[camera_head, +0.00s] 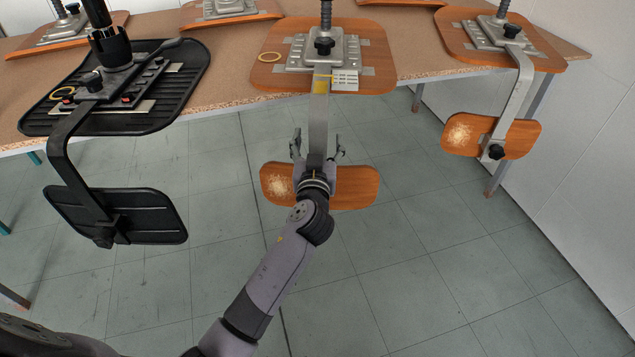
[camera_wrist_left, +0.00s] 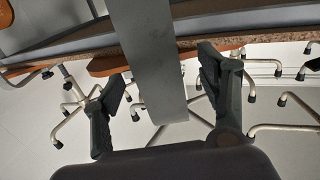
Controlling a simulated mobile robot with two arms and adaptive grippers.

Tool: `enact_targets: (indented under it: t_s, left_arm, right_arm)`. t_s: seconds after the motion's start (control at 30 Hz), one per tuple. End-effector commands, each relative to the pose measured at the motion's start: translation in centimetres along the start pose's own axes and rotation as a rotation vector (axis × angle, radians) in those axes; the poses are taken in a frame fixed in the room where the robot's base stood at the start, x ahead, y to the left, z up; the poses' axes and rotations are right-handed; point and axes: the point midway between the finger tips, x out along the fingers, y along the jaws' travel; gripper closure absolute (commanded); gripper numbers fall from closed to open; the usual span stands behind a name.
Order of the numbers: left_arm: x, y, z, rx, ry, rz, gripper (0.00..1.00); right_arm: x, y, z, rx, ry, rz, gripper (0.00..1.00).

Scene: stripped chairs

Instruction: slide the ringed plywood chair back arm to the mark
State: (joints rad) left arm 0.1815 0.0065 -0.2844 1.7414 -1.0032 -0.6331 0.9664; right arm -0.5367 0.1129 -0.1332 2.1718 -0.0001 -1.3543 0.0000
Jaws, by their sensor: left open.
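The ringed plywood chair lies upside down in the middle of the bench, its orange seat (camera_head: 264,76) carrying a tan ring (camera_head: 270,57). Its flat grey metal back arm (camera_head: 318,118) comes out over the bench's front edge, down to an orange plywood backrest (camera_head: 355,186). A yellow mark (camera_head: 320,84) shows on the arm near the seat mechanism. My left gripper (camera_head: 318,146) is open, one finger on each side of the arm, above the backrest. In the left wrist view the arm (camera_wrist_left: 152,60) passes between the spread fingers; contact cannot be told. My right gripper is out of view.
A black chair (camera_head: 165,100) with a yellow ring stands left, its backrest hanging low. Another plywood chair (camera_head: 460,30) stands right. A white label (camera_head: 345,80) sits beside the yellow mark. The bench edge (camera_head: 225,110) lies behind my gripper. The tiled floor in front is clear.

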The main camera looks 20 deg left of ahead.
Motion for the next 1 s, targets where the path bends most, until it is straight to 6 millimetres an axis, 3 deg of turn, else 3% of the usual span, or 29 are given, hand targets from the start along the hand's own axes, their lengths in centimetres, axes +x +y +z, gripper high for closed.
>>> enact_targets:
  t_s: [0.7, 1.0]
  left_arm:
    - [-5.5, 0.0, 0.1, -0.001, -0.001, 0.000, 0.33]
    - [-5.8, 0.0, 0.0, 0.000, 0.000, 0.000, 0.33]
  right_arm:
    - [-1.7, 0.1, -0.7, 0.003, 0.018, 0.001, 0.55]
    - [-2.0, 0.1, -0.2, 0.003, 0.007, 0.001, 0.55]
